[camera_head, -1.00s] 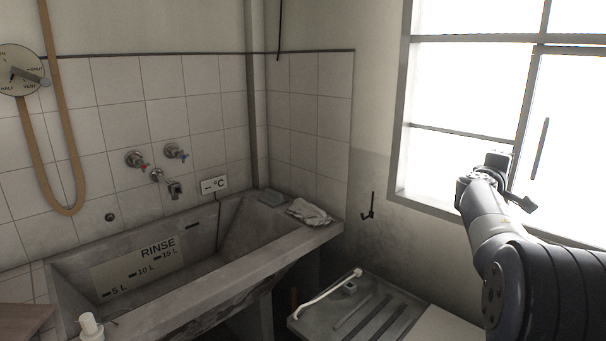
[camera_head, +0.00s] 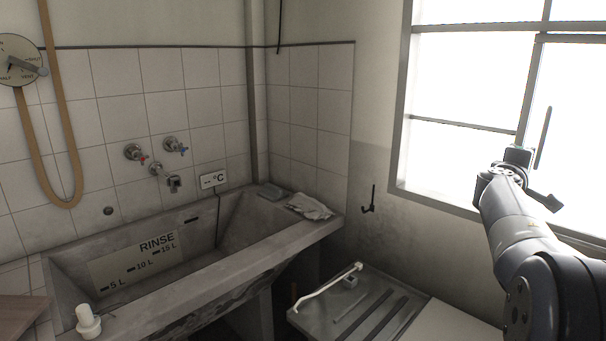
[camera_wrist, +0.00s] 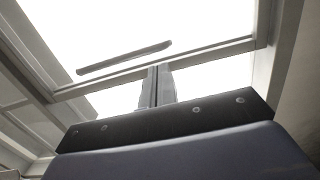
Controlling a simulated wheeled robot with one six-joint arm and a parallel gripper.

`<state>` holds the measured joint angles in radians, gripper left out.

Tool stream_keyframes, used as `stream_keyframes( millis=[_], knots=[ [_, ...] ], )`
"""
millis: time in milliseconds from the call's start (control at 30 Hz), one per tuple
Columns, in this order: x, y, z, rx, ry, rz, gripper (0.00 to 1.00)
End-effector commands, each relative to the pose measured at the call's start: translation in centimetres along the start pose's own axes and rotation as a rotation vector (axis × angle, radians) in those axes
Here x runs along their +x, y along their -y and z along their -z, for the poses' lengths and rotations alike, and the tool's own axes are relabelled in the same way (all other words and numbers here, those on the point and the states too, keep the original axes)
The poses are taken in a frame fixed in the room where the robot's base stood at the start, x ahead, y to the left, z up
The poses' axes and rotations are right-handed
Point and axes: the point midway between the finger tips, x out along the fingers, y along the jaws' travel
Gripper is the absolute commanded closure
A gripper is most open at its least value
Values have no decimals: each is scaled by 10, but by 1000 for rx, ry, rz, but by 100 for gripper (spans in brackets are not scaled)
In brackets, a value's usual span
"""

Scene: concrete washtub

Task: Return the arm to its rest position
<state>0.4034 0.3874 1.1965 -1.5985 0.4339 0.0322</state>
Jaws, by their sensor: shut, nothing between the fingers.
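My arm is raised at the right of the head view, in front of the bright window (camera_head: 465,85). My gripper (camera_wrist: 156,88) shows in the wrist view with its two fingers together and nothing between them. In the head view the gripper end is small and partly turned away, close to the window frame in the picture. The wrist view looks up at the window panes and a dark bar-shaped handle (camera_wrist: 124,57).
The concrete washtub (camera_head: 250,262) stands along the tiled wall with a folded cloth (camera_head: 309,206) on its rim. A white bottle (camera_head: 88,322) is at its front left. A ribbed drainboard (camera_head: 345,318) with a pale bent rod (camera_head: 325,290) lies below my arm's left side.

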Motion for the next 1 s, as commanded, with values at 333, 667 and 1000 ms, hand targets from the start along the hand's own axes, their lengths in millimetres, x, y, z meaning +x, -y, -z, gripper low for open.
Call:
stream_keyframes(
  millis=[333, 667, 1000],
  knots=[
    [-60, 0, 0, 1, -2, -1, 100],
    [-49, 0, 0, -1, 3, 2, 100],
    [7, -2, 0, 0, 2, 1, 100]
  ],
)
